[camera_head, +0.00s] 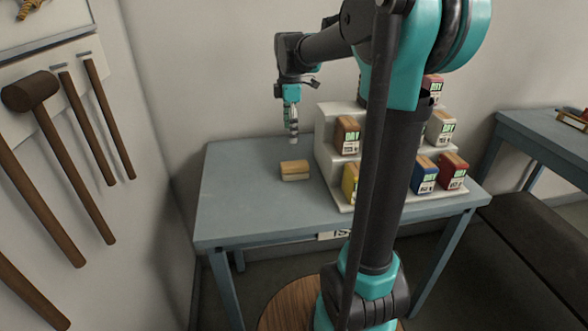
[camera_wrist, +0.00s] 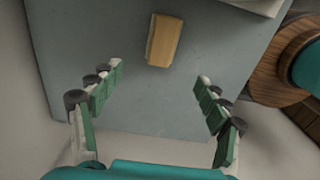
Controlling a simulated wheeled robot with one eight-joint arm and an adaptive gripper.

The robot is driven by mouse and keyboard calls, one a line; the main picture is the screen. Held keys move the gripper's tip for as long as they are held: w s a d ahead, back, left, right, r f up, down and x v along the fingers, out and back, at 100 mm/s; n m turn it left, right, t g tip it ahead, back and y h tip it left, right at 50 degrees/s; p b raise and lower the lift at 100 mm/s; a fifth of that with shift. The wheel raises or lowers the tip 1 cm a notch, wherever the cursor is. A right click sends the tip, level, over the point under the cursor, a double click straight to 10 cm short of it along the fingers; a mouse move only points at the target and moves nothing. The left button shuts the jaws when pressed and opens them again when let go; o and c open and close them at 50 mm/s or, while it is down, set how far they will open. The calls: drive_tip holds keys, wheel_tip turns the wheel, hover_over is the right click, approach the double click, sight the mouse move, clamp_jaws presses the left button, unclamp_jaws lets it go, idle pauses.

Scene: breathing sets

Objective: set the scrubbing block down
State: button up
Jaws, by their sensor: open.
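The scrubbing block (camera_head: 295,170), tan on top with a paler lower layer, lies on the blue-grey table (camera_head: 240,205), left of the stepped white stand. It also shows in the wrist view (camera_wrist: 164,40), lying flat near the top middle, beyond the fingertips. My gripper (camera_head: 292,138) is above the table, over its back part, pointing down. In the wrist view my gripper (camera_wrist: 160,75) has its two green fingers spread wide with nothing between them. The block is apart from both fingers.
A stepped white stand (camera_head: 323,150) with several small coloured boxes stands right of the block. Mallets (camera_head: 60,150) hang on the left wall. A second table (camera_head: 540,130) and a dark bench (camera_head: 530,245) are at the right. The table's left side is clear.

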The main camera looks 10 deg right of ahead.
hover_over(291, 164)
drive_tip(key=f, duration=0.7)
drive_tip(key=shift+w+f, duration=0.25)
drive_tip(key=shift+f, duration=0.15)
drive_tip(key=shift+s+d+f, duration=0.1)
drive_tip(key=shift+f, duration=1.5)
drive_tip(key=shift+s+f, duration=0.1)
drive_tip(key=shift+f, duration=1.45)
drive_tip(key=shift+c, duration=0.4)
drive_tip(key=c, duration=1.4)
drive_tip(key=shift+o, duration=0.2)
drive_tip(key=shift+r, duration=0.15)
